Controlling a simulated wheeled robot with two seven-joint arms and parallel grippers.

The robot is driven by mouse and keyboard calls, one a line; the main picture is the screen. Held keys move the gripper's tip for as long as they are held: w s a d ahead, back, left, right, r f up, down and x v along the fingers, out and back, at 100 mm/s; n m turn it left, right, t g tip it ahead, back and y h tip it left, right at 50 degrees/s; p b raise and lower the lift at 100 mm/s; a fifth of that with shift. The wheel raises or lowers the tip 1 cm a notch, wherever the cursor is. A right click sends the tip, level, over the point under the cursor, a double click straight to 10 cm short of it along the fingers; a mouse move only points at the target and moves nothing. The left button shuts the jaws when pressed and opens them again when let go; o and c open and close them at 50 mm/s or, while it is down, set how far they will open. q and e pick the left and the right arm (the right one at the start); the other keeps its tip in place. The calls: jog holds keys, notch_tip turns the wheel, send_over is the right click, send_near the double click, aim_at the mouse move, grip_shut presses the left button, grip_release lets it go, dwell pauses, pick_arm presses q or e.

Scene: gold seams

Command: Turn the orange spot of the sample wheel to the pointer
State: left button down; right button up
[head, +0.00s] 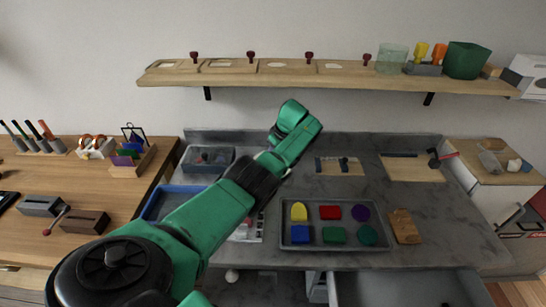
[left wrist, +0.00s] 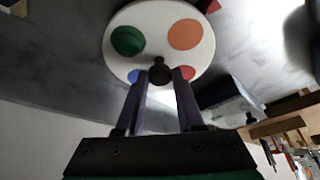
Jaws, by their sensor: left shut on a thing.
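The sample wheel (left wrist: 158,20) is a white disc in the left wrist view, with a green spot (left wrist: 128,41), an orange spot (left wrist: 185,34), and partly hidden blue (left wrist: 134,76) and red (left wrist: 187,72) spots. A black knob (left wrist: 159,72) stands at its middle. My left gripper (left wrist: 160,78) is shut on the knob. A dark red piece (left wrist: 213,6), perhaps the pointer, shows at the upper right rim. The orange spot is the nearest spot to it; exact alignment cannot be told. In the head view my green left arm hides the wheel and gripper. My right gripper is not in view.
The grey worktop (head: 395,165) holds a tray of coloured blocks (head: 320,247), a wooden piece (head: 405,226), a grey bin (head: 207,158) and a blue tray (head: 160,204). A shelf (head: 340,84) runs along the wall. An open drawer (head: 400,288) juts out at the front.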

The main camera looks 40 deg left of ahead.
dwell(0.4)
pick_arm(q)
jog(key=c, duration=0.5)
grip_release()
jog(key=shift+c, duration=0.2)
jog(key=v, duration=0.2)
jog(key=shift+d+r, duration=0.15)
jog(key=shift+r, duration=0.1)
jog(key=d, duration=0.3)
jog(key=s+d, duration=0.1)
jog(key=d, duration=0.3)
jog(key=d+b, duration=0.1)
jog(key=d, duration=0.3)
jog(key=shift+s+d+r, duration=0.15)
jog(key=shift+s+d, duration=0.1)
jog(key=shift+s, duration=0.05)
jog(key=shift+d+r, duration=0.1)
jog(key=shift+d, duration=0.15)
